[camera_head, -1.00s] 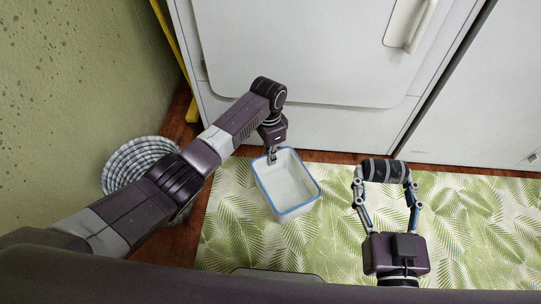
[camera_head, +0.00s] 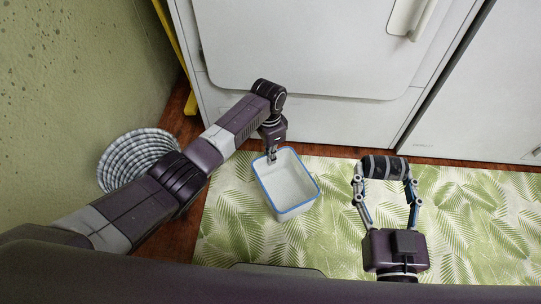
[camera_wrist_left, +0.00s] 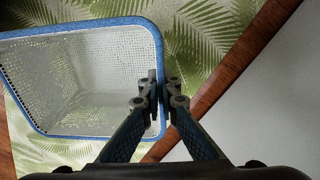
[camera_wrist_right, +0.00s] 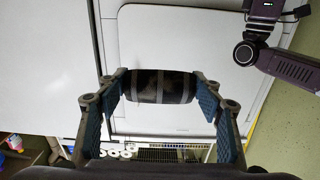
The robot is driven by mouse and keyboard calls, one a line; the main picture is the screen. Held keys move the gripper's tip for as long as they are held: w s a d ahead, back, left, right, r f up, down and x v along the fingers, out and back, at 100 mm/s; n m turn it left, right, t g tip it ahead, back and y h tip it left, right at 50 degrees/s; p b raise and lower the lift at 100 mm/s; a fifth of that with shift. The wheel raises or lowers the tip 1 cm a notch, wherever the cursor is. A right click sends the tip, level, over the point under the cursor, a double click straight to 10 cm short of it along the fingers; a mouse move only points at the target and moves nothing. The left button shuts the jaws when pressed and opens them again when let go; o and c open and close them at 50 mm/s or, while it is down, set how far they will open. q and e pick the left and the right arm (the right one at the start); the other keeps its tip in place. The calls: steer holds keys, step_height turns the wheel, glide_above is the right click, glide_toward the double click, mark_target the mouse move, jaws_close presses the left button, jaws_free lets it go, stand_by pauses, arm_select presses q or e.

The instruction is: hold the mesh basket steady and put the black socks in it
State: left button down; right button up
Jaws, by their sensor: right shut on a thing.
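The white mesh basket (camera_head: 287,186) with a blue rim is at the middle of the head view, over the leaf-patterned mat. My left gripper (camera_head: 271,155) is closed on the far-left part of its rim. In the left wrist view the fingers (camera_wrist_left: 159,92) pinch the blue rim of the basket (camera_wrist_left: 85,80), whose visible inside is empty. My right gripper (camera_head: 385,172) is shut on the black socks (camera_head: 384,167), a rolled bundle with grey bands. The socks (camera_wrist_right: 158,84) span between its fingertips in the right wrist view. They are to the right of the basket, apart from it.
A grey and white woven round basket (camera_head: 136,158) stands at the left by the green wall, partly behind my left arm. White appliances (camera_head: 300,60) stand along the far side. The leaf-patterned mat (camera_head: 465,225) is bare on the right.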

mark_target(271, 170)
arm_select(q)
steer(key=shift+f+b, duration=1.65)
steer(key=shift+f, duration=0.95)
steer(key=c, duration=2.2)
jaws_free()
steer(key=shift+o, duration=0.2)
jaws_close()
